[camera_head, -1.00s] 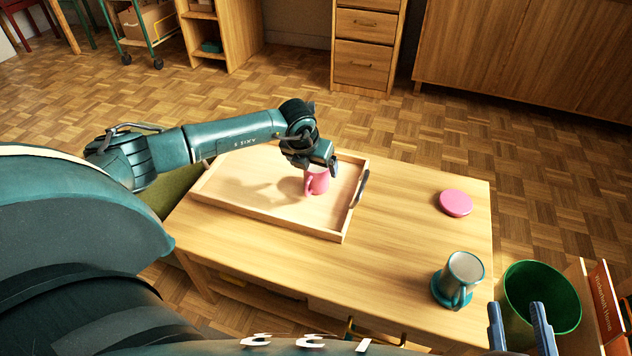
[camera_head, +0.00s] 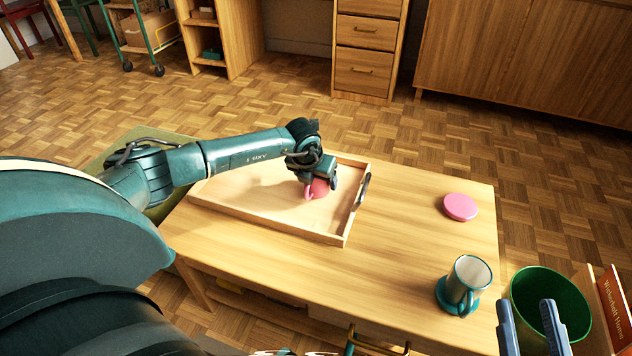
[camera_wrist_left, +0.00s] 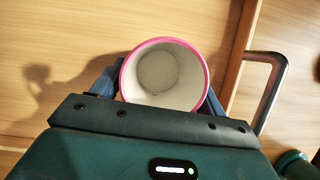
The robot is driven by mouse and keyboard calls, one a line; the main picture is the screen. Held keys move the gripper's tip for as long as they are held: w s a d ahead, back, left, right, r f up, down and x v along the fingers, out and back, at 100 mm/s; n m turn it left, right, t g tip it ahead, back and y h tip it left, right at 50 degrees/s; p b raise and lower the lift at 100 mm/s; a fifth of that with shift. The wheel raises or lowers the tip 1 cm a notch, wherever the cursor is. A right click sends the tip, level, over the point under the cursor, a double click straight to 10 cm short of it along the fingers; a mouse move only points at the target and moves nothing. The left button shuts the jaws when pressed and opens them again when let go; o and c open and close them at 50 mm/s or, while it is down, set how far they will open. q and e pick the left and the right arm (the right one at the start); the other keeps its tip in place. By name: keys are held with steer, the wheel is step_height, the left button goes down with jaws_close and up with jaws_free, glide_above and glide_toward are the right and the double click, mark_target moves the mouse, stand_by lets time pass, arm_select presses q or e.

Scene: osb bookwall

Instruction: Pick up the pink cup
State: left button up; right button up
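The pink cup (camera_head: 320,189) stands on the wooden tray (camera_head: 258,217), near its right end, with its handle to the left. In the left wrist view I look down into the cup (camera_wrist_left: 165,76), which has a pink rim and a pale, empty inside. My left gripper (camera_head: 319,182) is low over the cup, with one finger on each side of it. The fingers look open and very close to the wall; firm contact does not show. My right gripper (camera_head: 531,325) is open and empty at the lower right.
A teal-and-white mug (camera_head: 469,275) stands on a teal coaster (camera_head: 446,297) at the table's right front. A pink round coaster (camera_head: 460,207) lies behind it. A green bin (camera_head: 575,302) is beside the table. The tray's metal handle (camera_head: 362,191) rises close to the cup.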

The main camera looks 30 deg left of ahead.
arm_select(q)
steer(key=c, duration=0.8)
